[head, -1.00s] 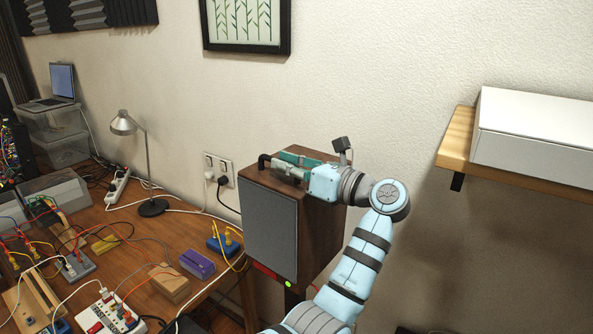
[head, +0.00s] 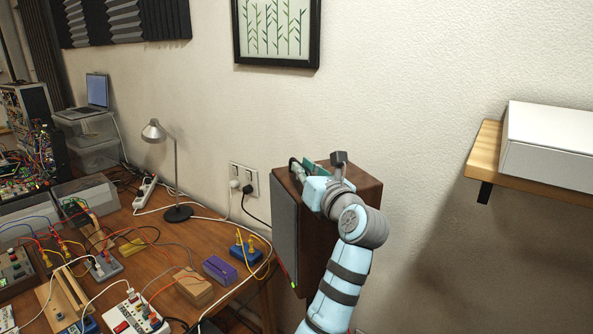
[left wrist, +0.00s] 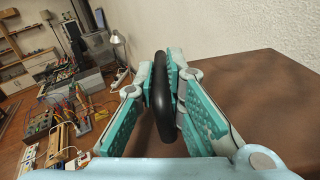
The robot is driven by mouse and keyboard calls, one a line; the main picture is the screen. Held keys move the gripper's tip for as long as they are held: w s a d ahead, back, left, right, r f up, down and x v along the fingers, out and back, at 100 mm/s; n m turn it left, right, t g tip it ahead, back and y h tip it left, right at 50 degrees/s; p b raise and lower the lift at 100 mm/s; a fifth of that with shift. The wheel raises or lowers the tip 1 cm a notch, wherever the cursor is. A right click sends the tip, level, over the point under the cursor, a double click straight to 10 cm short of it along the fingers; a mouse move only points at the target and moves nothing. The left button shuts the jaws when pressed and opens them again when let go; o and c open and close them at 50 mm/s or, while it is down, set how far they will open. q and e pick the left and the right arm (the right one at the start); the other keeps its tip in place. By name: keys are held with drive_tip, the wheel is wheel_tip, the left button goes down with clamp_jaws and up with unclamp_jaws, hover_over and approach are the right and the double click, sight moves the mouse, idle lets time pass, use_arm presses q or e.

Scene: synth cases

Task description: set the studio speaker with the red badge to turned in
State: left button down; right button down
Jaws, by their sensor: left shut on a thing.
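The studio speaker (head: 286,230) is a brown wooden box with a grey front, standing against the wall right of the desk. Its front is seen at a steep angle and faces left; I cannot make out a red badge on it now. My left gripper (head: 297,167) is over the speaker's top front edge, its arm covering part of the wooden side. In the left wrist view, the left gripper (left wrist: 160,78) is shut on a black curved handle (left wrist: 163,110), with the brown speaker top (left wrist: 260,110) beside it. My right gripper is not in view.
A wooden desk (head: 150,215) with a lamp (head: 176,180), wired modules and a blue block (head: 245,249) lies to the left. A wall shelf (head: 485,150) holding a white box (head: 550,135) is at right.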

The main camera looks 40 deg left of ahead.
use_arm(q)
drive_tip(key=c, duration=1.9)
unclamp_jaws()
drive_tip(key=shift+o, duration=1.2)
drive_tip(key=shift+s+r, duration=0.1)
drive_tip(key=shift+s, duration=0.05)
drive_tip(key=shift+s+a, duration=0.15)
drive_tip(key=shift+w+d+f, duration=0.2)
drive_tip(key=shift+w, duration=0.35)
drive_tip(key=v, duration=0.7)
drive_tip(key=shift+a, duration=0.1)
drive_tip(key=shift+s+d, duration=0.1)
drive_tip(key=shift+d, duration=0.3)
drive_tip(key=shift+a, duration=0.2)
